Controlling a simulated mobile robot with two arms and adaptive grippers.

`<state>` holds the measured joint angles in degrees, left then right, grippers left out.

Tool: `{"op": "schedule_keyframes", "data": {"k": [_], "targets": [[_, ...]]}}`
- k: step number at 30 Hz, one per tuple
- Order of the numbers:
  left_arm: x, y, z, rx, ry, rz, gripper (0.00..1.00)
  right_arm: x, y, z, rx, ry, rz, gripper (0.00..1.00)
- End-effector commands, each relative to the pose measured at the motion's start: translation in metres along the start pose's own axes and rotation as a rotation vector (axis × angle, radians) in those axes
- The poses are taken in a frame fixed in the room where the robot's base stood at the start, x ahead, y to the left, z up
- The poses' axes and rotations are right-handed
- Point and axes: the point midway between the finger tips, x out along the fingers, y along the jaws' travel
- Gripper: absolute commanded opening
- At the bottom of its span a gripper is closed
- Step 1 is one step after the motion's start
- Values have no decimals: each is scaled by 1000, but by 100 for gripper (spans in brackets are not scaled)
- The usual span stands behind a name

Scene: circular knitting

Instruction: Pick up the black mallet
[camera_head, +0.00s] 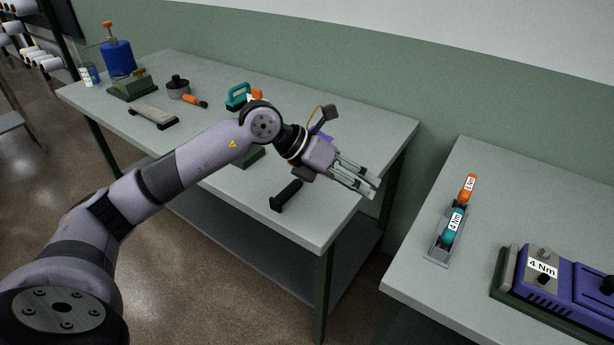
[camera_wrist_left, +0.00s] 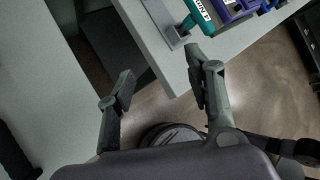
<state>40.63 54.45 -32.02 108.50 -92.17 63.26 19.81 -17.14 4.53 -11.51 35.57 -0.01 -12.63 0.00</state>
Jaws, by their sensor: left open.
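The black mallet (camera_head: 286,195) lies on the left workbench near its front right corner in the head view. My left gripper (camera_head: 372,185) is open and empty above the right end of that bench, up and to the right of the mallet, with its fingers pointing right. The two spread fingers of the left gripper (camera_wrist_left: 160,85) also show in the left wrist view, with nothing between them. A dark ridged piece (camera_wrist_left: 12,155) at the left edge there may be the mallet's handle, but it is cut off. My right gripper is not in view.

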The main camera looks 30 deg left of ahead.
Motion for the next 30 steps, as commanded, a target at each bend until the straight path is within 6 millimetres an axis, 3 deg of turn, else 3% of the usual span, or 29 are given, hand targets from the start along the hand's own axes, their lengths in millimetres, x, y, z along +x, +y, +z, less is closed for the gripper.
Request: {"op": "schedule_keyframes", "data": {"k": [1,3,6,9,12,16,30], "targets": [[-22,32,4,22,42,139,48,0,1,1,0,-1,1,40],[-52,70,4,27,101,312,48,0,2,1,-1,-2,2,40],[-95,108,4,6,158,506,48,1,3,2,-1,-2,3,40],[-125,130,3,-20,191,627,48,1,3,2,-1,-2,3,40],[-138,140,1,-38,207,680,48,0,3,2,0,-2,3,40],[-128,152,-4,-42,216,689,48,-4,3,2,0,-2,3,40],[-56,209,-22,-40,212,684,48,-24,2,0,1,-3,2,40]]}}
